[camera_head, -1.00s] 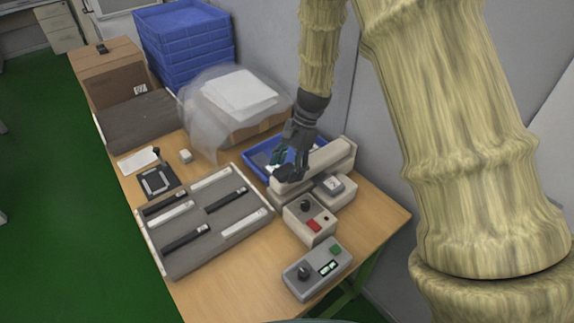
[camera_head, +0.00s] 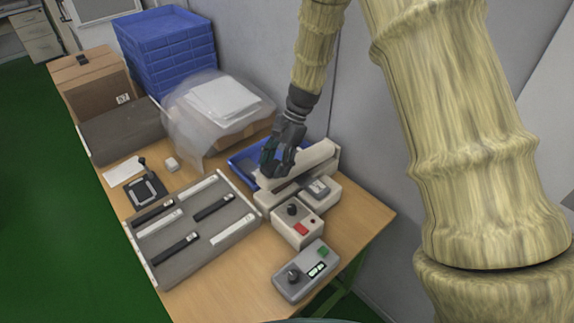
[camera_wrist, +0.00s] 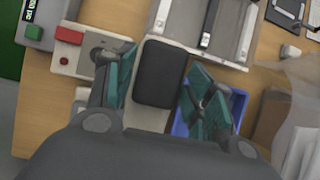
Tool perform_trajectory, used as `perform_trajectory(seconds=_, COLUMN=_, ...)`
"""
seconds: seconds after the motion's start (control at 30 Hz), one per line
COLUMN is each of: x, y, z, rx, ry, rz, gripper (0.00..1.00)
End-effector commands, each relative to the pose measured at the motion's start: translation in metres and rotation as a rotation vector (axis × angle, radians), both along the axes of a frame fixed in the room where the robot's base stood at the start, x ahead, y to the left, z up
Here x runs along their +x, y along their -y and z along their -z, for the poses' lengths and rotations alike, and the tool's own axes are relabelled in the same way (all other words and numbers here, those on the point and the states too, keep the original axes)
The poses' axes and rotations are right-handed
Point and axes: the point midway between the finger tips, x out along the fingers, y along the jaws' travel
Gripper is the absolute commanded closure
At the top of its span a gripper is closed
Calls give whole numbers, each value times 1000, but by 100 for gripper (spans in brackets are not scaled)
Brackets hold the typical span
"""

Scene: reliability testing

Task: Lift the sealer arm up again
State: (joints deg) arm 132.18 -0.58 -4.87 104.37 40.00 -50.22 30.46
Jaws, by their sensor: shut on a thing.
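The beige sealer (camera_head: 297,225) stands on the table, with its long pale arm (camera_head: 312,160) running from the back right to the front left. The arm lies low over its base; I cannot tell whether there is a gap between them. My gripper (camera_head: 272,172) is at the arm's front end and hides part of it. In the wrist view the arm's black end grip (camera_wrist: 162,72) lies between my two teal-padded fingers (camera_wrist: 160,98). My gripper is shut on this grip, though contact with the right finger is hard to see.
A blue tray (camera_head: 236,162) lies just behind my gripper. A grey control box (camera_head: 305,272) stands in front of the sealer. A grey rack (camera_head: 190,268) with black and white strips is on the left. A clear bag with white sheets (camera_head: 225,98) and stacked blue crates (camera_head: 165,45) are behind.

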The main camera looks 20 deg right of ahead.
Motion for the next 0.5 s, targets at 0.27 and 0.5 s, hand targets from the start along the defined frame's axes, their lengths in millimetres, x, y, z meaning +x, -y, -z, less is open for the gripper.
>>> perform_trajectory(seconds=0.27, x=7, y=5, z=-30, rx=99, ry=-43, rz=-7, gripper=90)
perform_trajectory(seconds=0.5, x=12, y=16, z=-50, rx=180, ry=-78, rz=-7, gripper=90)
